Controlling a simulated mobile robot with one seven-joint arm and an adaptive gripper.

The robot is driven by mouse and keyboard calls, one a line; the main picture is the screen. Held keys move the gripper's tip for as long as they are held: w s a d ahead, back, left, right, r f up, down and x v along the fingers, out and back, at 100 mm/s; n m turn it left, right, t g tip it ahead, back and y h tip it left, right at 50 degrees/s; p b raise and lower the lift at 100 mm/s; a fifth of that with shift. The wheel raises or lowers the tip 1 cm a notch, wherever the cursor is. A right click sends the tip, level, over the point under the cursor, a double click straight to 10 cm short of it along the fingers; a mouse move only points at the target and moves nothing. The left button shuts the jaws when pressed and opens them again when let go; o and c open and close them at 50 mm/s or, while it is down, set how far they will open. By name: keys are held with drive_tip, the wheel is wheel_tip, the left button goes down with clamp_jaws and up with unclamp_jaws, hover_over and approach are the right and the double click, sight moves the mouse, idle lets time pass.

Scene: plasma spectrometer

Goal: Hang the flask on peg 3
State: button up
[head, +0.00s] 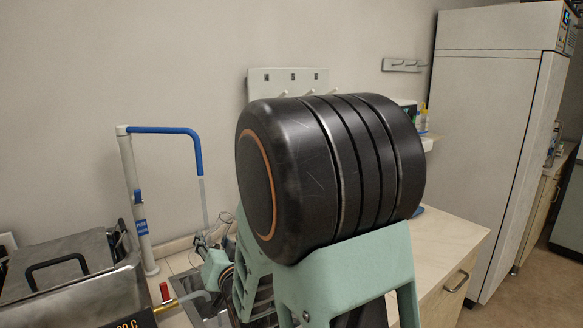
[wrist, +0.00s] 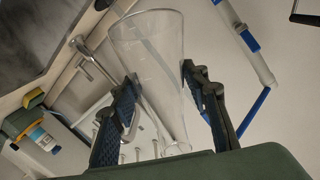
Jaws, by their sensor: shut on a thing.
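The clear glass flask (wrist: 155,60) stands between the two blue-padded fingers of my gripper (wrist: 160,78) in the wrist view. The fingers are shut on it, one on each side. Its wide end points to the top of the picture and it narrows downward. In the head view a pale pegboard (head: 260,82) with several pegs and small dark labels is on the back wall, its lower part hidden by my arm. I cannot read the labels, so I cannot tell which peg is 3.
A white post with a blue bent pipe (head: 165,130) stands left of my arm. A metal box with a black handle (head: 57,268) is at lower left. A wooden-topped cabinet (head: 450,240) and a tall white cabinet (head: 490,130) are at right. A small rack (head: 402,65) hangs on the wall.

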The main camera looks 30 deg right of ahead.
idle(0.3)
wheel_tip(320, 180, up, 5)
drive_tip(key=p, duration=1)
drive_tip(key=shift+d+r, duration=0.1)
drive_tip(key=shift+d+r+p, duration=0.1)
drive_tip(key=shift+r+p, duration=0.05)
drive_tip(key=shift+p, duration=0.3)
drive_tip(key=shift+d, duration=0.1)
